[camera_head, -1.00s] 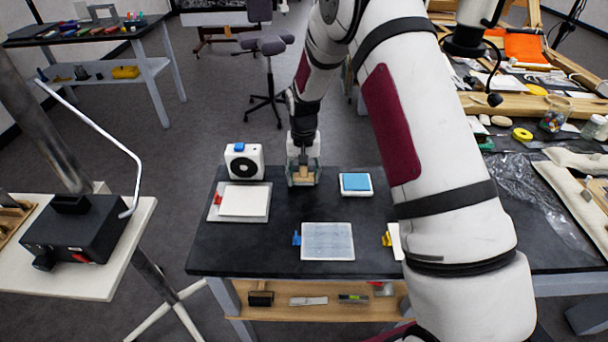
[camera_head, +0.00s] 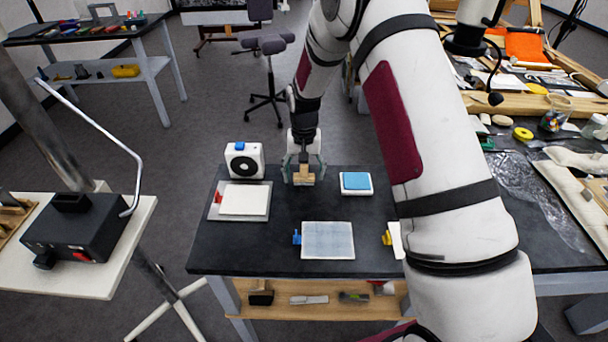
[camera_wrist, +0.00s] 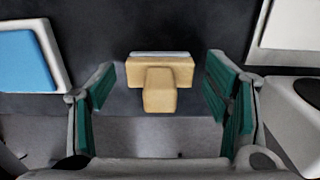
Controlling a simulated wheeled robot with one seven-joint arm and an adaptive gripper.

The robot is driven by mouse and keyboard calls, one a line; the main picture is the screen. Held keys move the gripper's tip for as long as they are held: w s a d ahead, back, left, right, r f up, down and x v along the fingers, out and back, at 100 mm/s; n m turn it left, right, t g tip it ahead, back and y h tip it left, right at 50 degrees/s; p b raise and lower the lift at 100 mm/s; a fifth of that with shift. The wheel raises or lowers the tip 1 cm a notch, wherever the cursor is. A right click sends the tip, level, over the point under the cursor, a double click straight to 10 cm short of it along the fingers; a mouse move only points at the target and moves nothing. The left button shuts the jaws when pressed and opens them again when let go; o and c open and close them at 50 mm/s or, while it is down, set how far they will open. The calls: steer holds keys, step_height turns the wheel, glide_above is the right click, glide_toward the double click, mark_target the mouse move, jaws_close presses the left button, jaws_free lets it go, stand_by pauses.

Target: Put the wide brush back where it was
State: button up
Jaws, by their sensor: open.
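The wide brush (camera_head: 303,179) has a pale wooden body and is at the back edge of the black table, between the white fan box and the blue pad. In the wrist view the brush (camera_wrist: 160,75) shows a wide wooden head with a pale strip along its far edge and a short block-like handle toward me. My gripper (camera_head: 304,170) is open at the brush. In the wrist view its two green-lined fingers stand on either side, with a gap between each finger and the wood. The brush's underside is hidden.
The white fan box (camera_head: 244,161) stands left of my gripper, and a white tray with a blue pad (camera_head: 356,183) lies right. A white sheet on a board (camera_head: 243,201) and a grey-blue panel (camera_head: 327,241) lie nearer. The table (camera_head: 270,235) is bare between them.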

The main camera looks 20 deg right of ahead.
step_height(320, 180, up, 11)
steer(key=shift+b, duration=0.55)
steer(key=s+r+n+t, duration=0.2)
steer(key=s+r+t, duration=0.1)
steer(key=s+r, duration=1.35)
steer(key=s+r+n+t, duration=0.1)
steer(key=s+r+t, duration=0.1)
steer(key=s, duration=1.4)
steer(key=shift+s+r+n, duration=0.3)
steer(key=shift+s+r, duration=0.1)
steer(key=shift+r, duration=0.15)
